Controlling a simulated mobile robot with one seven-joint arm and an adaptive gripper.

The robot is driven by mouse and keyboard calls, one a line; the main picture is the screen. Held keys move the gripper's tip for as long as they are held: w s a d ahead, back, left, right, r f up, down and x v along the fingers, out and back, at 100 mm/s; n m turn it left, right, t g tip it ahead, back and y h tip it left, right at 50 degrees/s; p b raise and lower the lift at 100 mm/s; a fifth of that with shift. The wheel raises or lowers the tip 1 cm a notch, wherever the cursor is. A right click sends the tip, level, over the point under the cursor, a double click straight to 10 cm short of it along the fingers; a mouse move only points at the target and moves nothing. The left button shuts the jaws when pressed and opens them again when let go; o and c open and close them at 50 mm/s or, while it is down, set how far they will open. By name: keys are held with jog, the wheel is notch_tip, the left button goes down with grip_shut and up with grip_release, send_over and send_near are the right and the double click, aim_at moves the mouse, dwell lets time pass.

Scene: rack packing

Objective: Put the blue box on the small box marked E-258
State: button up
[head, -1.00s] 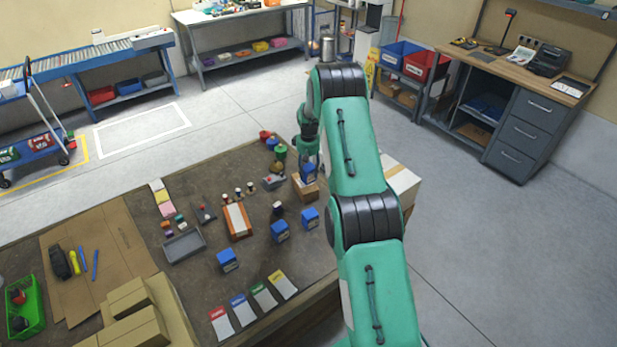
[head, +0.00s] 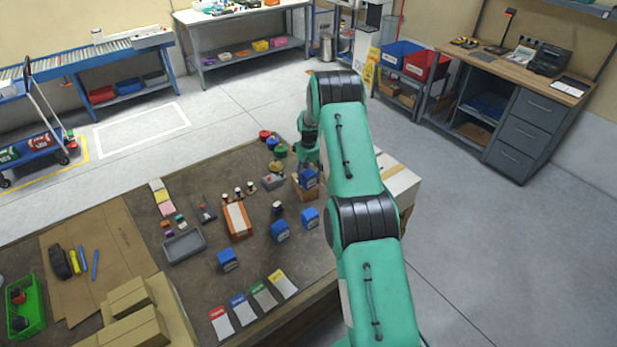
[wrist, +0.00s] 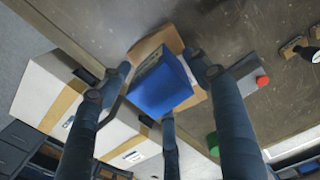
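The blue box (head: 309,178) is at the small brown cardboard box (head: 303,193), at the right end of the brown worktable. In the wrist view the blue box (wrist: 161,86) is between the fingers of my gripper (wrist: 160,75), with the brown cardboard (wrist: 150,46) right behind and beneath it. The fingers appear closed on its sides. I cannot tell whether its full base rests on the cardboard. The E-258 marking is not readable. My gripper (head: 308,160) points down in the head view, partly hidden by my arm.
Three more blue boxes (head: 280,231) stand on the table (head: 190,290). A larger white carton (head: 400,183) is close to the right. A grey device with a red button (head: 272,181) and colored round items (head: 281,151) are close to the left.

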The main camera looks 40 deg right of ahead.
jog(key=shift+r, duration=0.2)
notch_tip(320, 180, up, 12)
dwell(0.9)
dwell(0.5)
